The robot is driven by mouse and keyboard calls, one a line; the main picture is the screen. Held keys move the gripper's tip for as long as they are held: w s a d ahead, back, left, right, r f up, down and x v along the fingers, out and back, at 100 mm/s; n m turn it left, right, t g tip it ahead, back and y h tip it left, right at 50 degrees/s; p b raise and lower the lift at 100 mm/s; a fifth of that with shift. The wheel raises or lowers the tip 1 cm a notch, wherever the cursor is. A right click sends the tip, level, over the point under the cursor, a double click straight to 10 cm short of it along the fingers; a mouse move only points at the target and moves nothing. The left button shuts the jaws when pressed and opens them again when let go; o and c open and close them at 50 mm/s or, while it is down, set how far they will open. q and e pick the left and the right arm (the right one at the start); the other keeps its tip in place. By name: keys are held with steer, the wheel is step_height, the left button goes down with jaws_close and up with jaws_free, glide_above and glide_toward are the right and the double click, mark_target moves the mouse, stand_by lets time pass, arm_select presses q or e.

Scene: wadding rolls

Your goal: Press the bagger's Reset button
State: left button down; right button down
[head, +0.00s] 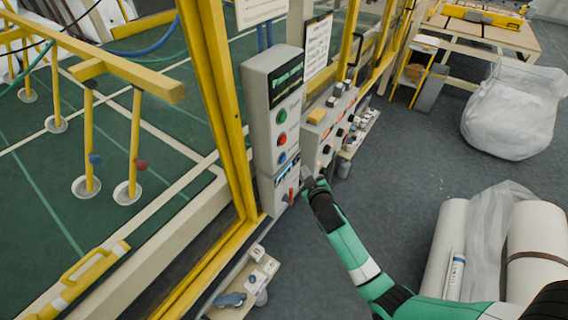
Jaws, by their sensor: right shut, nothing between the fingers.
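A grey control box (262,125) with a dark screen of green text stands on the yellow frame in the head view. Its front has a green button (283,116), a red button (281,140) and a blue button (282,158) in a column. The labels are too small to read, so I cannot tell which is Reset. My right gripper (308,179) is shut and empty, just right of and below the blue button, near the small lower panel with a red lever (291,195). I cannot tell whether it touches anything. My left gripper is not in view.
A second panel (327,129) with several knobs sits behind the box. A small shelf (243,290) holds tools at the bottom. White rolls (537,240) lie at lower right and a wrapped white bundle (514,110) at upper right. The grey floor (420,160) between is clear.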

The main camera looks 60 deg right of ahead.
mark_target(283, 159)
steer(key=w+b, duration=0.3)
steer(key=w, duration=0.2)
steer(key=shift+w+d, duration=0.1)
stand_by(1.9)
steer(key=shift+w+b, duration=0.35)
steer(key=shift+w, duration=0.05)
